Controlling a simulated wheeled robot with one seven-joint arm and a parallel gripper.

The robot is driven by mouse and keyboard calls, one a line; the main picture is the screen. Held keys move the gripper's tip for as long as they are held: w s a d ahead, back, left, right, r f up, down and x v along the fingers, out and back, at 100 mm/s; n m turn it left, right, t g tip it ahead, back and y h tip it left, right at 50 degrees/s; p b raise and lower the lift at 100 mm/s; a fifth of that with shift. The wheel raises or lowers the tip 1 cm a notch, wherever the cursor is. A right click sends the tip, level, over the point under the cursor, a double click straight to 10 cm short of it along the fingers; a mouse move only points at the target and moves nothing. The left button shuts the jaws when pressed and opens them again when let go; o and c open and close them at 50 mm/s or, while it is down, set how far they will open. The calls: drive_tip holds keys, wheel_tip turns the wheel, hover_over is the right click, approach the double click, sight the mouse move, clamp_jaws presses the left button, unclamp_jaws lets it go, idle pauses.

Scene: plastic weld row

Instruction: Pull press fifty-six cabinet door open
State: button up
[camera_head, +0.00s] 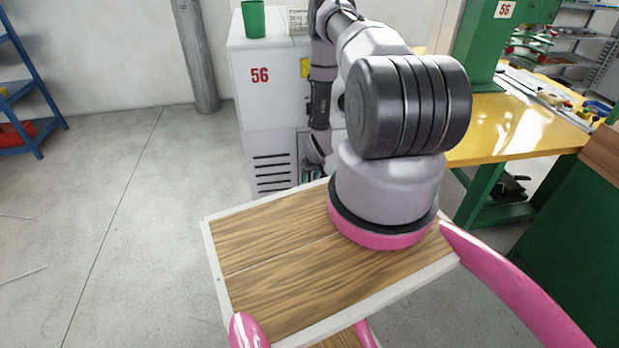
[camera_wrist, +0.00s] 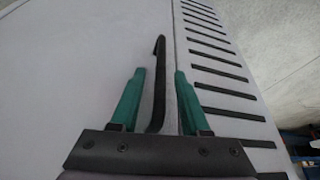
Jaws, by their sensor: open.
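The press cabinet (camera_head: 262,110) is pale grey with a red 56 on it. In the wrist view its door (camera_wrist: 70,70) is a plain pale panel, with a thin seam between it and a panel with black vent slots. The door looks shut. A black bar handle (camera_wrist: 160,55) stands on the door near that seam. My gripper (camera_wrist: 159,72) is open, its two green fingers on either side of the handle with gaps showing. I cannot tell whether either finger touches it. In the head view the gripper is mostly hidden behind my arm, low at the cabinet front.
A green cup (camera_head: 253,19) stands on the cabinet. A green press (camera_head: 490,35) and a yellow-topped bench (camera_head: 505,130) are at the right. A blue shelf (camera_head: 22,90) stands at the far left. The grey floor (camera_head: 120,190) left of the cabinet is clear.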

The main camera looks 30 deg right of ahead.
drive_tip(key=shift+c, duration=0.3)
clamp_jaws()
idle(1.2)
